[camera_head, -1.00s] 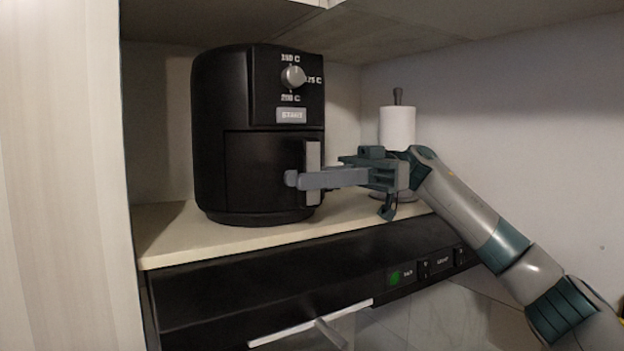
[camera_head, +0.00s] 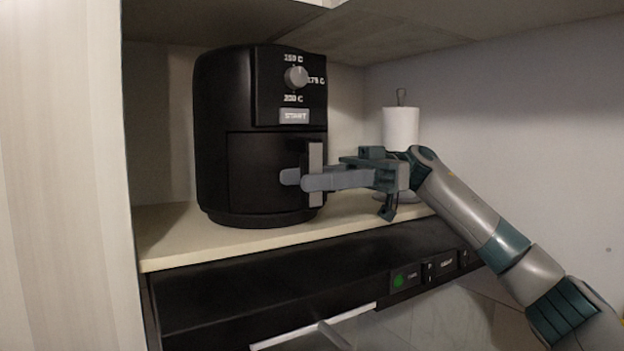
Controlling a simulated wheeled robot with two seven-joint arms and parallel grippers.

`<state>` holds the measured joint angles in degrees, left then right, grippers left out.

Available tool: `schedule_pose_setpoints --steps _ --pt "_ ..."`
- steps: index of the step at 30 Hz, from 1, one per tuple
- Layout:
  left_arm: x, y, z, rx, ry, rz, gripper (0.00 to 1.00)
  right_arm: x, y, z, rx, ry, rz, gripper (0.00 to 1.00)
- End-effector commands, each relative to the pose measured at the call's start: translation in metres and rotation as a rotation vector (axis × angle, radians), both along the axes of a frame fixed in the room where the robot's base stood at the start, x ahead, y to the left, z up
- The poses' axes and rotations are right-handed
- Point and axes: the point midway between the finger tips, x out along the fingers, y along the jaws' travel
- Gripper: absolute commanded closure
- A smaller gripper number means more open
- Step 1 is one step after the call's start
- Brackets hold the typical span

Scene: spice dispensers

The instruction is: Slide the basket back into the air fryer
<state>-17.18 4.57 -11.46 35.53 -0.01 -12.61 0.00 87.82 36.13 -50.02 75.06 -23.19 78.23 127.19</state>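The black air fryer (camera_head: 222,125) stands upright on the pale counter. Its basket front (camera_head: 262,175) looks flush with the body, with no clear gap showing. The grey upright basket handle (camera_head: 316,158) sticks out on the right of the front. My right gripper (camera_head: 297,179) reaches in from the right at handle height. Its nearer finger crosses in front of the handle, and the other fingertip shows just left of it. Whether the fingers press on the handle is not clear. My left gripper is not in view.
A white paper roll on a holder (camera_head: 400,128) stands behind my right gripper. A cabinet hangs close above the air fryer. A black appliance panel with a green button (camera_head: 398,281) lies below the counter edge. Bare counter (camera_head: 165,235) shows at the left.

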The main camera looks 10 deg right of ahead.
Motion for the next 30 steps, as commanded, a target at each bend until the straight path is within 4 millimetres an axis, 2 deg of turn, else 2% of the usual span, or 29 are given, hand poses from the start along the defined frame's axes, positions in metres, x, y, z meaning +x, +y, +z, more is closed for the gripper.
schedule_pose_setpoints --steps 7,11,21,30 --pt "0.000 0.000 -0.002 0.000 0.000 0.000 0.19 0.001 -0.002 -0.002 -0.002 0.003 0.000 0.58" --pt "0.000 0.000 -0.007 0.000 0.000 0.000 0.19 0.004 -0.010 -0.003 -0.002 0.002 0.000 0.58" --pt "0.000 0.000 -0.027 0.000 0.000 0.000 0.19 0.021 -0.056 -0.003 0.000 0.002 -0.003 0.58" --pt "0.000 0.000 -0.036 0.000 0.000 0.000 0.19 0.035 -0.095 0.000 0.001 0.001 -0.001 0.58"
